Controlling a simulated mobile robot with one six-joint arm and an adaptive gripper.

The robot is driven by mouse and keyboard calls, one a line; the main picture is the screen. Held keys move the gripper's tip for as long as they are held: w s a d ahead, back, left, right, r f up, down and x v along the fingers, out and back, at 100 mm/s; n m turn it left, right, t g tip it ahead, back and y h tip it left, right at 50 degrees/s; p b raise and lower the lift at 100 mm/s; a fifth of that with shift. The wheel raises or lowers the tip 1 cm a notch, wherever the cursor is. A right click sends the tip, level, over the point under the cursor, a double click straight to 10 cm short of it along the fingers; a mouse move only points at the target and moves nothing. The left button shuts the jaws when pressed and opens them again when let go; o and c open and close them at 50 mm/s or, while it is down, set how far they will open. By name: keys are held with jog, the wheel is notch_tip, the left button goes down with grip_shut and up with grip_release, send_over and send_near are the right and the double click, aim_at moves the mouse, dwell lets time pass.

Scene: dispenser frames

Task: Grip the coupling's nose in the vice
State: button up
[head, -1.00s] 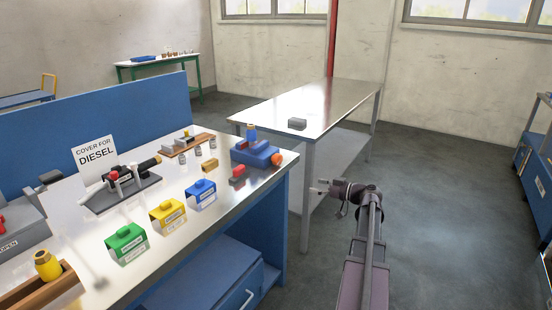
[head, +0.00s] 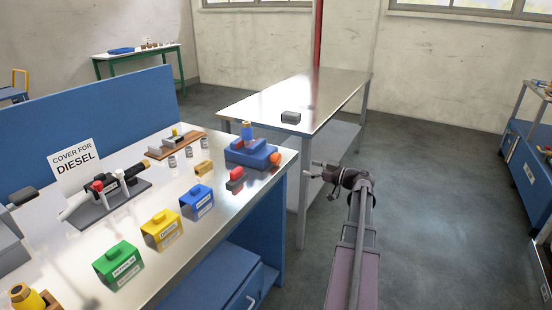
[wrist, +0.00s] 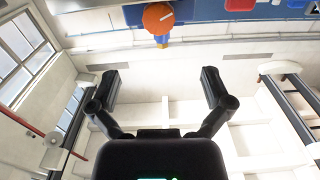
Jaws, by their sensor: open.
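The vice (head: 240,155) is a blue block with an orange round knob (head: 275,158) on its right side, at the right end of the bench. The coupling (head: 247,133), a blue cylinder with a brass-coloured top, stands upright on the vice. Its lower end is hidden, so I cannot tell how the jaws meet it. My gripper (head: 315,182) is open and empty, off to the right of the bench and apart from the vice. In the wrist view the knob (wrist: 158,17) lies beyond the open fingers (wrist: 165,85), at the top edge.
On the bench (head: 225,225) stand green (head: 118,264), yellow (head: 161,230) and blue (head: 197,202) labelled covers, and a red and dark block (head: 236,178). A steel table (head: 270,102) with a grey box (head: 291,117) stands behind my gripper.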

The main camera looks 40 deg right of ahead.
aim_at(279, 160)
jog(key=shift+w, duration=0.1)
jog(key=shift+x, duration=6.7)
jog(key=c, duration=1.1)
